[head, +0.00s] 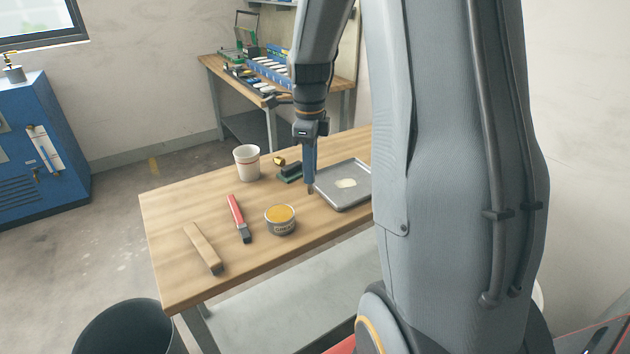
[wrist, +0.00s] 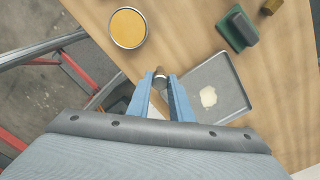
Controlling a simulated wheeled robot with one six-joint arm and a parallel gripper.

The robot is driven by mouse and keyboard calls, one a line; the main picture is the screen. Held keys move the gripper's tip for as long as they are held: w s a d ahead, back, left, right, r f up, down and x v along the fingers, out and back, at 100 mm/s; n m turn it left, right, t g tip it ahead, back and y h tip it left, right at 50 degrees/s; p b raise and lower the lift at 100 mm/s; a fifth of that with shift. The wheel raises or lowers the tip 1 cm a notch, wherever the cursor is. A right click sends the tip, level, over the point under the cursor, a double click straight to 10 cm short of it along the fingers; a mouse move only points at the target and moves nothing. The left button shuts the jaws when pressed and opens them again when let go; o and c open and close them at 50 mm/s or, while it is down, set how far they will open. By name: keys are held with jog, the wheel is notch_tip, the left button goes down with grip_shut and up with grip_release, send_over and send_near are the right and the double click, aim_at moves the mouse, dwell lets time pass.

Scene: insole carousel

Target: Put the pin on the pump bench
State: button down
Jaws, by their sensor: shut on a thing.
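My gripper (wrist: 159,88) is shut on a small pin (wrist: 160,73), whose rounded brown and metal end shows between the blue fingertips in the wrist view. In the head view my gripper (head: 310,180) points down over the near wooden bench (head: 185,278), beside the left edge of the grey tray. The pin's lower end (head: 310,189) shows just below the fingers there; I cannot tell whether it touches the bench top. A second bench (head: 213,66) with blue bins stands at the back. No label shows which is the pump bench.
A dark bin (head: 128,325) is in front.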

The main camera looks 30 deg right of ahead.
aim_at(310, 194)
jog(key=shift+f+p, duration=0.65)
jog(key=shift+f, duration=2.45)
jog(key=shift+f, duration=0.15)
jog(key=c, duration=1.6)
grip_release()
